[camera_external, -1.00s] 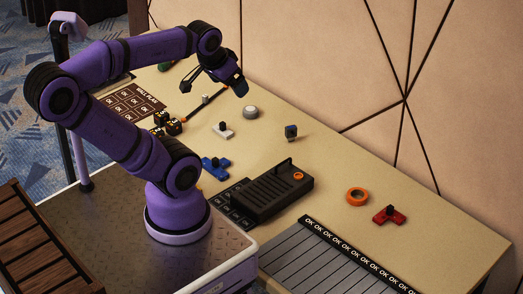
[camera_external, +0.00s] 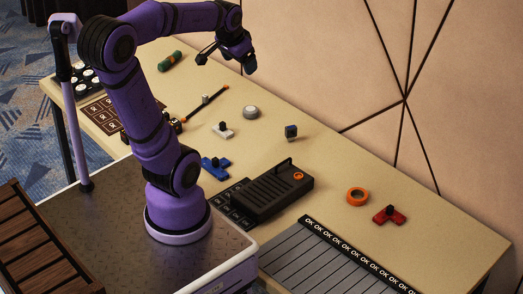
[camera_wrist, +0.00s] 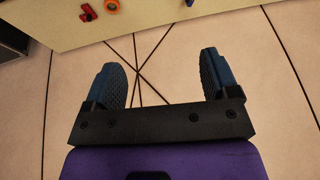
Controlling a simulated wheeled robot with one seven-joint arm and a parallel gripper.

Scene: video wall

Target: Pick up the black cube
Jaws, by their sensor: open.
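A small dark blue-black block (camera_external: 291,131) stands alone near the wall. My gripper (camera_external: 226,66) is raised above the far part of the table, away from the cubes. In the wrist view its two fingers (camera_wrist: 165,82) are apart with nothing between them.

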